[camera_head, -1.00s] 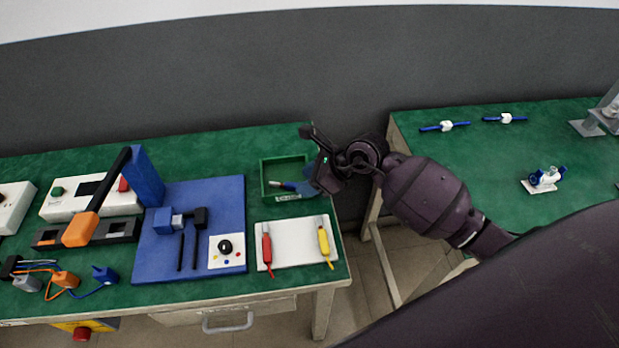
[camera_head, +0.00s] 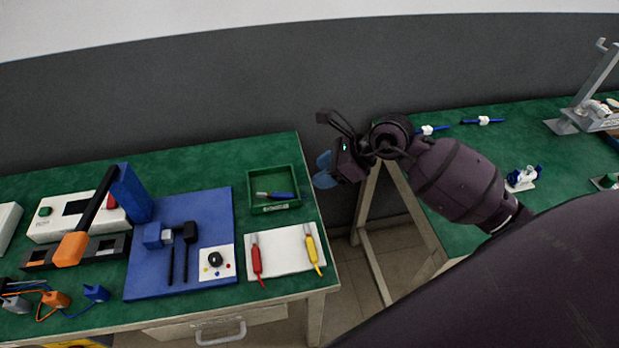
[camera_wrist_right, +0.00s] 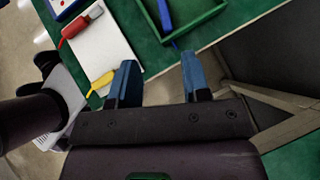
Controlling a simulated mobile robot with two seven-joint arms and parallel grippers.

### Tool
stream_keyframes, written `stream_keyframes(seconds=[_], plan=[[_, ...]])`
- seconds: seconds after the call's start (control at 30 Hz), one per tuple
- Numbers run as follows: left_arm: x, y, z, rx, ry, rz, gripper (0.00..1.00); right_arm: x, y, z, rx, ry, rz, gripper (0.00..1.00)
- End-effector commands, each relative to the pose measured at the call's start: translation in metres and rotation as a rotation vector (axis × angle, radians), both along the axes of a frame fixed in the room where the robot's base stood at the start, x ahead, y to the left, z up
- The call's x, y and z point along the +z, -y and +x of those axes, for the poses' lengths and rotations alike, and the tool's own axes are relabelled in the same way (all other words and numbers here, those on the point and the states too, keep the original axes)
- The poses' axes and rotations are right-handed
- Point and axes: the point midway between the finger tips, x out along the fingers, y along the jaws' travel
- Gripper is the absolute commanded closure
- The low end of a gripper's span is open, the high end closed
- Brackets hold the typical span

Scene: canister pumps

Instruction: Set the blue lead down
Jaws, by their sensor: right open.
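The blue lead (camera_head: 281,195), a blue handle with a pale metal tip, lies in the green tray (camera_head: 298,178) at the right of the left table. Its blue part (camera_wrist_right: 165,14) also shows inside the tray's rim in the right wrist view. My right gripper (camera_head: 322,174) is to the right of the tray, apart from it, past the table's edge. In the right wrist view its two blue fingers (camera_wrist_right: 160,80) are spread with nothing between them. My left gripper does not show.
A white mat (camera_head: 285,262) in front of the tray holds a red lead (camera_head: 257,262) and a yellow lead (camera_head: 313,255). A blue board (camera_head: 200,275) with a clamp is to the left. A gap separates the left table from the right table (camera_head: 455,232).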

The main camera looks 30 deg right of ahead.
Motion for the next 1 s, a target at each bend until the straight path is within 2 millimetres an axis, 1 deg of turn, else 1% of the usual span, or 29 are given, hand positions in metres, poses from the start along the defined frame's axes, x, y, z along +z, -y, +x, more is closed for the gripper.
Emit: stream_keyframes(seconds=[0.1,0.27,0.37,0.47,0.57,0.63,0.73,0.8,0.87,1.0], plan=[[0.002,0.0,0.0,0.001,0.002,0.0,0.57,0.011,0.008,-0.006,0.0,0.001,-0.001,0.57],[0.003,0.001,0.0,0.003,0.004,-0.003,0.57,0.017,0.013,-0.011,0.0,0.0,0.0,0.57],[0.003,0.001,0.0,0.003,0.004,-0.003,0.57,0.018,0.013,-0.012,0.0,-0.002,0.007,0.57],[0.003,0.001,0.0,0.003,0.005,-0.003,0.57,0.016,0.005,-0.016,-0.011,-0.017,0.075,0.57],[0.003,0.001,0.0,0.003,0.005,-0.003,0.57,0.013,-0.013,-0.026,-0.047,-0.057,0.25,0.57],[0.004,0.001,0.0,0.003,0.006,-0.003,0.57,0.014,-0.027,-0.034,-0.097,-0.1,0.428,0.57],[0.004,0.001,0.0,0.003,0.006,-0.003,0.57,0.019,-0.042,-0.044,-0.203,-0.177,0.716,0.57],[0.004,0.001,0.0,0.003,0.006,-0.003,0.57,0.022,-0.046,-0.049,-0.295,-0.235,0.913,0.57],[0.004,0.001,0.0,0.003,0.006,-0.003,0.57,0.024,-0.045,-0.052,-0.384,-0.287,1.078,0.57],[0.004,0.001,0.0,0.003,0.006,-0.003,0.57,0.018,-0.031,-0.056,-0.628,-0.421,1.448,0.57]])
